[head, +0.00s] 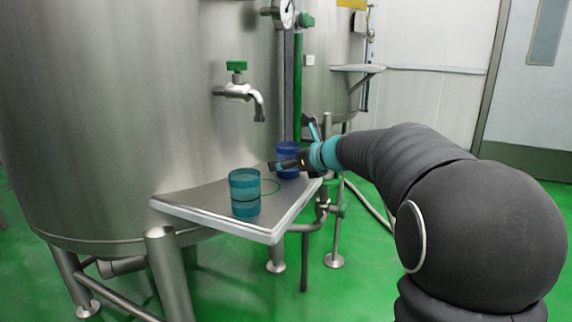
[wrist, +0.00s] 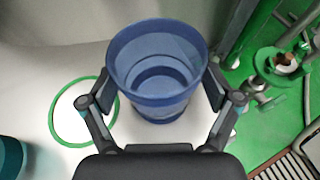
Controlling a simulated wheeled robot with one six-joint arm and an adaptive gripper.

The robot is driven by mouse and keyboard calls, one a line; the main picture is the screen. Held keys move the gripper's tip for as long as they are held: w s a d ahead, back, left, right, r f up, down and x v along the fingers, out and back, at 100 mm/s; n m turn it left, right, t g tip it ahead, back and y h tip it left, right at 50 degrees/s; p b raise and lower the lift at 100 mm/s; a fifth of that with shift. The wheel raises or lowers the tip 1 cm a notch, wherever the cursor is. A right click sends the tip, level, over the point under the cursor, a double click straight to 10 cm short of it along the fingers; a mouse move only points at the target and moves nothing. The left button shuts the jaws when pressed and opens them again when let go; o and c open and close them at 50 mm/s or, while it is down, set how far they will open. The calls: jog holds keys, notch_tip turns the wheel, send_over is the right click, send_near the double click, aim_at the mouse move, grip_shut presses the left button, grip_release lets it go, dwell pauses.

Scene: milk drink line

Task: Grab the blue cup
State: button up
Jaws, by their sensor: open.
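The blue cup (head: 287,152) stands at the back right of the small metal shelf (head: 269,235) in the head view, partly hidden by my gripper. In the wrist view the blue cup (wrist: 157,102) stands upright, with its open top toward the camera. My gripper (head: 292,160) is at the blue cup in the head view. In the wrist view my gripper (wrist: 158,93) is open, with one finger on each side of the lower front of the cup. I cannot tell whether either finger touches it.
A teal cup (head: 245,190) stands nearer the front of the shelf; its edge shows in the wrist view (wrist: 12,155). A green circle (wrist: 84,110) is marked beside the blue cup. A tap (head: 245,93) juts from the steel tank (head: 130,110) above the shelf. Pipes (wrist: 275,65) lie right.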

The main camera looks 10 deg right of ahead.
jog(key=c, duration=1.1)
jog(key=shift+r, duration=0.15)
